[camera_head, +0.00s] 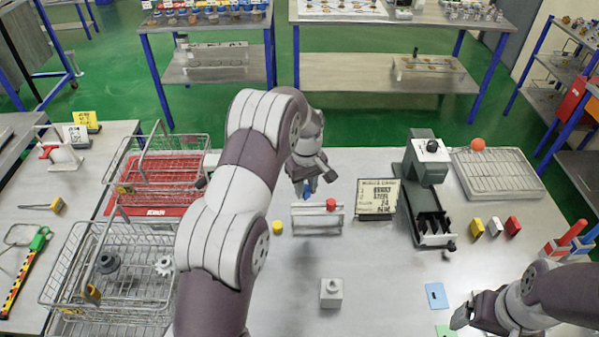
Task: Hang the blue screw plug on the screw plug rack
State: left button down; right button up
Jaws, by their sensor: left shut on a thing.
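The blue screw plug (308,188) is held by my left gripper (307,180), which is shut on it just above and behind the rack; the fingers hide part of the plug. The screw plug rack (318,218) is a small pale metal frame at the middle of the table, with a red plug (331,204) at the right of its top. A yellow plug (277,227) is just left of the rack. My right gripper (463,317) is low at the right, away from the rack; its jaw opening is not clear.
Wire baskets (75,255) stand at the left. A sign (377,198) and a grey-and-black device (428,190) stand right of the rack. A grey block (331,293) sits in front. The table between the block and the rack is clear.

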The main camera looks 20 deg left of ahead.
aim_at(305, 199)
pick_arm(q)
jog(key=shift+w+a+r+n, duration=0.25)
jog(key=shift+a+r+n, duration=0.05)
jog(key=shift+a+n, duration=0.1)
jog(key=shift+s+d+r, duration=0.1)
jog(key=shift+d+r, duration=0.1)
jog(key=shift+d, duration=0.2)
jog(key=shift+a+f, duration=0.15)
jog(key=shift+f, duration=0.4)
notch_tip(305, 199, down, 5)
jog(key=b, duration=0.3)
jog(key=shift+f+b, duration=0.3)
jog(key=shift+b, duration=0.05)
pick_arm(e)
notch_tip(305, 199, down, 3)
jog(key=shift+d+f, duration=0.15)
pick_arm(q)
jog(key=shift+r, duration=0.1)
pick_arm(e)
jog(key=shift+s+r, duration=0.1)
jog(key=shift+r, duration=0.1)
pick_arm(q)
jog(key=shift+f, duration=0.35)
pick_arm(e)
jog(key=shift+f, duration=0.2)
